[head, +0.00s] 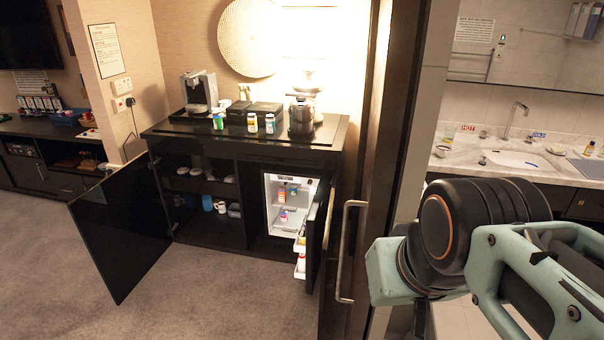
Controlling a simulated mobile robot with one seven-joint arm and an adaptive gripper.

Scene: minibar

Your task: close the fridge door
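The fridge (290,183) is a small white-lined minibar set in the right part of a dark cabinet. Its door (316,235) stands open, swung out toward me on the right side and seen nearly edge-on. White door shelves (300,265) with small items show on its inner side. Several small bottles and packs stand inside the fridge. Only links of my arm show at the right of the head view, well apart from the fridge door. I cannot make out my gripper.
A dark left cabinet door (125,225) also stands open over the carpet. A door frame with a long metal handle (345,250) rises close to the right of the fridge door. Carpet (215,290) in front is clear. A sink counter (520,160) is at right.

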